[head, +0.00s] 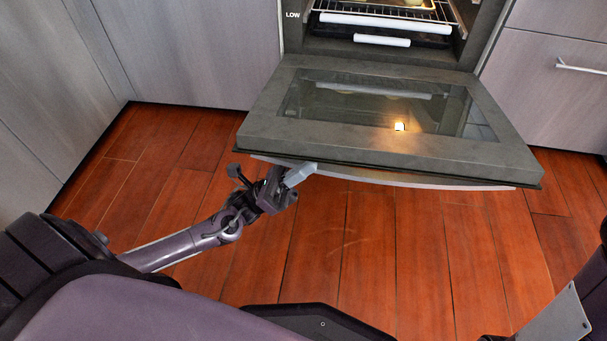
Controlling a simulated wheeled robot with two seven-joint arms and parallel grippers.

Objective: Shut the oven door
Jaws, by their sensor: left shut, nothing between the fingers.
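The oven door (300,137) hangs wide open, folded down to about level, with its glass inner face up. The oven (468,14) behind it shows its open cavity with a wire rack and a tray. The door's pale handle bar (400,179) runs below the front edge. My left gripper (300,175) is shut and empty at the left part of the door's front edge, close to the handle's left end. I cannot tell whether it touches the door. My right arm shows at the lower right; its gripper fingers are not visible.
Grey cabinet fronts (190,50) stand to the left of the oven. A drawer front with a bar handle (580,66) is on the right. The wooden floor (400,260) in front of the door is clear apart from my own body.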

